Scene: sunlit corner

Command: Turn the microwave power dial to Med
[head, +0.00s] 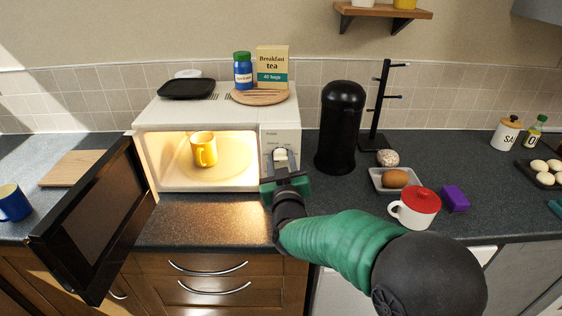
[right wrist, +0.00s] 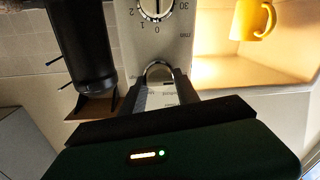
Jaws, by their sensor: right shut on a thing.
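The white microwave (head: 222,114) stands on the counter with its dark door (head: 92,222) swung open to the left and its inside lit. Its control panel (head: 279,137) is on the right side. My right gripper (head: 282,160) reaches the panel and is shut on the upper dial (right wrist: 158,70), which is mostly hidden between the fingers. The dial's pointer and the words around it cannot be read clearly. The upside-down right wrist view also shows a numbered timer dial (right wrist: 157,8), free of the gripper. My left gripper is out of view.
A yellow mug (head: 203,149) stands inside the microwave. A black bin-like canister (head: 341,125) and a mug stand (head: 386,100) are close to the panel's right. A red-lidded white mug (head: 416,206) is near my forearm. A tea box (head: 272,66) sits on top.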

